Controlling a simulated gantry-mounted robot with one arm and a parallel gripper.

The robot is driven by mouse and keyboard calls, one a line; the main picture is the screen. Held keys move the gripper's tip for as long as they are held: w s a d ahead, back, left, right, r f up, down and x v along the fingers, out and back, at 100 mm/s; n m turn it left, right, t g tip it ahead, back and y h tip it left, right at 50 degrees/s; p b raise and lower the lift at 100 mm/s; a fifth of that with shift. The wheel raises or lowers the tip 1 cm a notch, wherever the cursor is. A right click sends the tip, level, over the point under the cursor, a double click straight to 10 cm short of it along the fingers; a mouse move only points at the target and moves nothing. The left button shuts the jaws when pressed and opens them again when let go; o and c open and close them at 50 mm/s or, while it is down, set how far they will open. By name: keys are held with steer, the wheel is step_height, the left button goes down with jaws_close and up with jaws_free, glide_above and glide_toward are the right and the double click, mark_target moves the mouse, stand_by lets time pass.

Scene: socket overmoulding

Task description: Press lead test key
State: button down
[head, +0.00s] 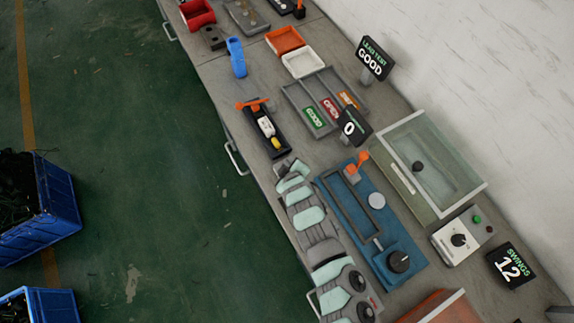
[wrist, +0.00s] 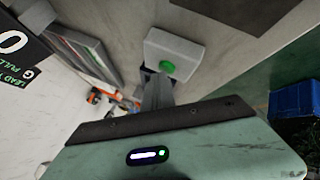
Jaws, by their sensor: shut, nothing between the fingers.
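The green key (wrist: 168,68) sits on a pale grey box (wrist: 187,52) in the wrist view. My gripper (wrist: 155,85) is shut and empty, its fingers pointing at the box just below the key in the picture. I cannot tell whether the fingertips touch the box. In the head view my gripper (head: 285,168) is at the near edge of the bench, close to a dark narrow fixture (head: 256,113) holding a white and yellow part (head: 267,127). The key cannot be made out there. The lead test display (head: 372,60) reads GOOD.
A tray with green, red and orange labelled slots (head: 289,94) lies behind the fixture, by a display reading 0 (head: 350,127). A blue fixture (head: 345,203) and a glass-topped box (head: 442,195) stand to the right. White (head: 299,63) and orange (head: 284,40) bins stand further back.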

steer(key=shift+r+p, duration=0.5)
steer(key=shift+r, duration=0.4)
steer(key=shift+r, duration=0.1)
step_height(320, 180, up, 4)
steer(key=p, duration=0.3)
steer(key=shift+r, duration=0.4)
stand_by(0.3)
